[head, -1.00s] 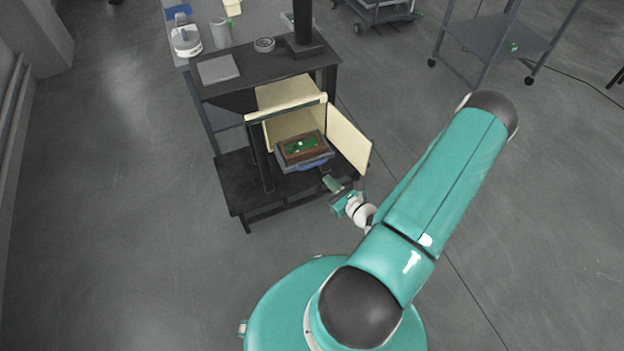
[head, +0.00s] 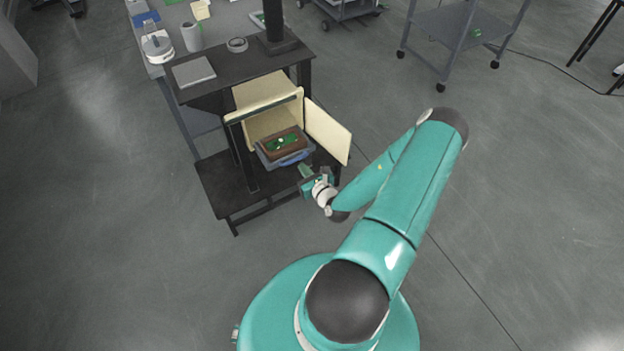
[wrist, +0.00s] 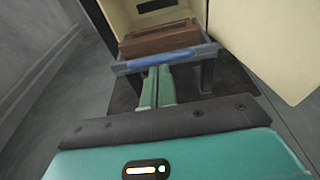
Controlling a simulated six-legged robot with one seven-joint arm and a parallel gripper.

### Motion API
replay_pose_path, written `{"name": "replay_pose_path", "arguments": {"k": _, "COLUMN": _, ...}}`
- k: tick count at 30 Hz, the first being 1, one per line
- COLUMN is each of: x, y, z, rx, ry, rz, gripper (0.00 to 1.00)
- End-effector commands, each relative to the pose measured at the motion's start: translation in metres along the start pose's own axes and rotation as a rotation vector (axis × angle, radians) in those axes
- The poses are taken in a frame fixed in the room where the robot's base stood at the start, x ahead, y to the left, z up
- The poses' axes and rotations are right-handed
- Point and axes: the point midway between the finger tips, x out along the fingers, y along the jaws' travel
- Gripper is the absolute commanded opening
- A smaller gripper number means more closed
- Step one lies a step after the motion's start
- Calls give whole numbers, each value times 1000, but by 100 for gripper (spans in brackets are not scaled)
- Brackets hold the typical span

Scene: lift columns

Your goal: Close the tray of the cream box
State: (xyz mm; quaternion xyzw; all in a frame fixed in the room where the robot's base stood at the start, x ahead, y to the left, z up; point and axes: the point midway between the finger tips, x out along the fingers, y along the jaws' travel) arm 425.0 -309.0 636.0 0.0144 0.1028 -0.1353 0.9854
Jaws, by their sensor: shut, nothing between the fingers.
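The cream box (head: 268,97) stands open on the lower shelf of a dark table, its cream door (head: 327,134) swung out to the right. Its grey-blue tray (head: 267,160) sticks out of the front, with a blue handle (wrist: 160,60) on its front edge. A brown block (head: 283,146) with a green top lies in the tray; its brown side (wrist: 160,39) shows in the wrist view. My gripper (head: 303,168) is just in front of the tray. In the wrist view its green fingers (wrist: 158,72) are together, pointing at the handle, with nothing between them. Whether they touch it I cannot tell.
The open door (wrist: 270,45) is close on the right of my gripper. The dark shelf (head: 225,190) has bare room to the left. A laptop-like grey slab (head: 193,71) lies on the tabletop above.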

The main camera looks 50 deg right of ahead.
Motion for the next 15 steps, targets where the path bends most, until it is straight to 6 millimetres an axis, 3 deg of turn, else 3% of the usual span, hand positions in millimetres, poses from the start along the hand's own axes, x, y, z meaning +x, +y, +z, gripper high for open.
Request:
{"name": "replay_pose_path", "arguments": {"k": 6, "x": 23, "y": 2, "z": 0, "rx": 0, "ry": -1, "rz": 0, "gripper": 0}}
{"name": "replay_pose_path", "arguments": {"k": 15, "x": 26, "y": 2, "z": -1, "rx": 0, "ry": 0, "rz": 0, "gripper": 0}}
